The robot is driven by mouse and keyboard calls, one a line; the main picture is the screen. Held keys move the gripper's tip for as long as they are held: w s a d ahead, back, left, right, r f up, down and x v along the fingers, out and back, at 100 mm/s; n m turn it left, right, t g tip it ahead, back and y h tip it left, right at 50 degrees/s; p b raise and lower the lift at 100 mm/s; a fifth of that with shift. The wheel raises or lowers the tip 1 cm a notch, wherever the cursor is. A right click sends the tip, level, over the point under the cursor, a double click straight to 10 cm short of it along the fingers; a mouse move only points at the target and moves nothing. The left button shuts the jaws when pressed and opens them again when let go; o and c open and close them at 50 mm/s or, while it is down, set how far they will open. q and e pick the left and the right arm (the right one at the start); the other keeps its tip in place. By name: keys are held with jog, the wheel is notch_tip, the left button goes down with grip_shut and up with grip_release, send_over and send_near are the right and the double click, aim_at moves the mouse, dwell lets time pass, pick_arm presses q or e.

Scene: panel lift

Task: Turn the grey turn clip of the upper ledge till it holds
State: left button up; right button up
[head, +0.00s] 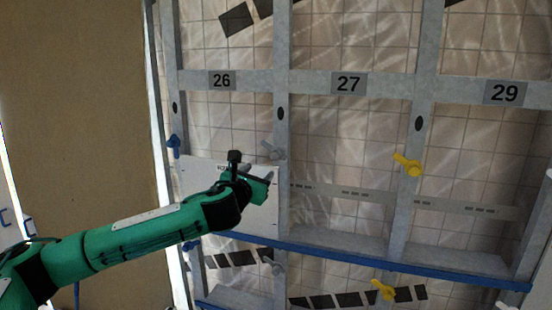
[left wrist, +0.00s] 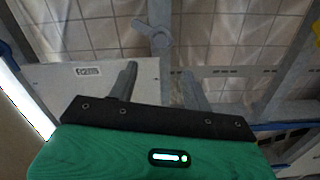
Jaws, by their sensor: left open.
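The grey turn clip (head: 272,151) sits on the upright between bays 26 and 27, near the white panel's top right corner. In the left wrist view the clip (left wrist: 158,38) shows a round hub with a wing pointing up and left, away from the panel. The white panel (head: 262,217) stands in bay 26 above the blue-edged upper ledge (head: 330,255); it also shows in the left wrist view (left wrist: 45,82). My left gripper (head: 268,178) is open and empty, just below the clip and in front of the panel. Its fingers (left wrist: 158,78) point toward the upright, apart from the clip. My right gripper is out of view.
A blue clip (head: 173,145) is on the left upright, and a yellow clip (head: 408,164) is on the upright further right. A lower grey clip (head: 276,268) and a lower yellow clip (head: 384,290) sit below the ledge. Bay 27 is open, with tiled wall behind.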

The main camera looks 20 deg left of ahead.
pick_arm(q)
jog(key=p, duration=0.2)
send_near(275, 157)
jog(key=w, duration=0.2)
jog(key=w+p, duration=0.2)
jog(key=w, duration=0.3)
jog(key=shift+w+d+r, duration=0.1)
jog(key=shift+w, duration=0.65)
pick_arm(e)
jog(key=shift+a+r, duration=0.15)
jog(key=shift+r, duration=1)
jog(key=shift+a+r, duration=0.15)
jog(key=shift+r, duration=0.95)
pick_arm(q)
jog(key=c, duration=1)
jog(key=shift+o, duration=0.2)
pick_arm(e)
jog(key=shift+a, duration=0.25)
